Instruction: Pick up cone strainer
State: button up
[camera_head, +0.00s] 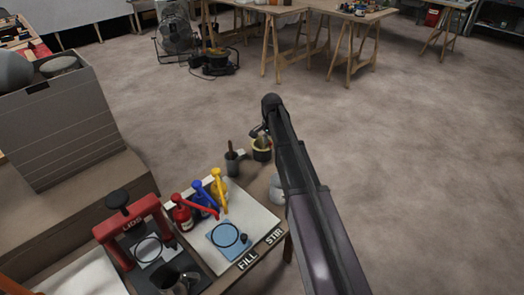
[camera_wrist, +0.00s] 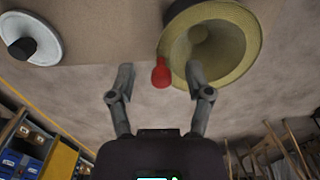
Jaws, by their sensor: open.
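I cannot tell how far the handle is from the fingers. In the head view, the strainer (camera_head: 262,153) shows small at the bench's far end, with my gripper (camera_head: 258,133) just above it and partly hidden by my arm.
A dark cup (camera_head: 232,163) stands left of the strainer. Red, blue and yellow pump bottles (camera_head: 204,200) stand nearer on the bench, beside a blue pad (camera_head: 228,238) and a red press (camera_head: 130,232). Open floor lies right of the bench.

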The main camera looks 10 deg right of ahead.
dwell(0.5)
grip_shut()
